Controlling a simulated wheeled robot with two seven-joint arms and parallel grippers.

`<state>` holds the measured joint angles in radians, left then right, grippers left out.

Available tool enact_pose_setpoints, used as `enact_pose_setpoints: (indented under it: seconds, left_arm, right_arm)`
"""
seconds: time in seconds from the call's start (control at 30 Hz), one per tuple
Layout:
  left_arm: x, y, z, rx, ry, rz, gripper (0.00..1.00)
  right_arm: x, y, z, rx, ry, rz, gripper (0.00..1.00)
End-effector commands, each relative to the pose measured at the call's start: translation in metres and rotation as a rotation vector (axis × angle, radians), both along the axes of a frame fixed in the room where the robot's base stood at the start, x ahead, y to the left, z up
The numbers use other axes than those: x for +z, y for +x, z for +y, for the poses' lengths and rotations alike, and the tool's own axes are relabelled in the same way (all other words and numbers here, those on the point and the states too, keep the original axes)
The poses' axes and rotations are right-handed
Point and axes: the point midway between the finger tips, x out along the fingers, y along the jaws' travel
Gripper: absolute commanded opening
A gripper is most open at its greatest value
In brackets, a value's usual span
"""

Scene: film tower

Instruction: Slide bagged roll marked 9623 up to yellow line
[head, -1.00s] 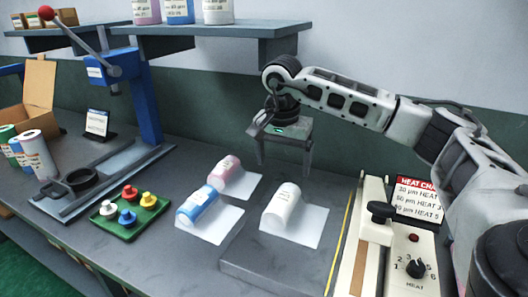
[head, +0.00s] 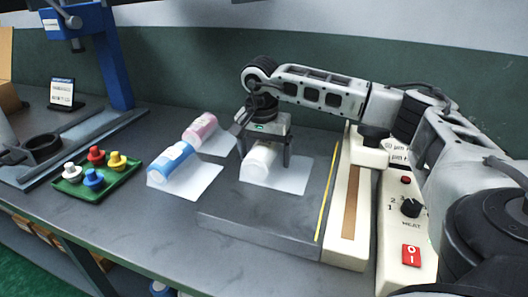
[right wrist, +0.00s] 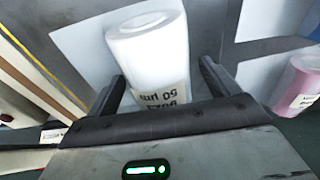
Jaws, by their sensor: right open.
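A white roll (head: 259,162) lies on a clear bag sheet (head: 290,178) on the raised grey plate (head: 255,232). A blue roll (head: 170,160) and a pink roll (head: 200,128) lie on sheets to its left. The labels are too small or turned to read a number. The yellow line (head: 328,195) runs along the plate's right side, apart from the white roll. My right gripper (head: 264,158) is open, pointing down over the white roll. In the right wrist view, its fingers stand either side of the white roll (right wrist: 148,50). My left gripper is out of view.
The cream heat sealer (head: 350,205) with a black knob stands just right of the yellow line. A green tray (head: 98,180) with several coloured pegs and a blue press (head: 115,65) are at the left. The plate's front is clear.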

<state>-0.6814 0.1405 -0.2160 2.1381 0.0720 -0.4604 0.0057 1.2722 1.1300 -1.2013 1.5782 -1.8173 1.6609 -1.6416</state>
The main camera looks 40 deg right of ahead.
Motion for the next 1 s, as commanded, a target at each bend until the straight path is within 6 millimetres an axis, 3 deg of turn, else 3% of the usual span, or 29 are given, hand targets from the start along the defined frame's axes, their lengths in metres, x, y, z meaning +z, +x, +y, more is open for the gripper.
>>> enact_pose_setpoints:
  seconds: [0.2,0.4,0.43,1.0]
  left_arm:
    - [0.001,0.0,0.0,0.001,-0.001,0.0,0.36]
    - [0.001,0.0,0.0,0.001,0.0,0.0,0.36]
    - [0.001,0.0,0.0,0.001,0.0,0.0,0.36]
    - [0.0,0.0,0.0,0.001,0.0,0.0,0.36]
  right_arm:
    - [0.001,0.0,0.0,0.0,0.0,0.0,0.87]
    - [0.001,0.0,0.0,0.0,0.0,0.0,0.32]
    - [0.001,0.0,0.0,0.0,0.0,0.0,0.3]
    - [0.0,-0.025,-0.013,-0.001,-0.001,0.002,0.29]
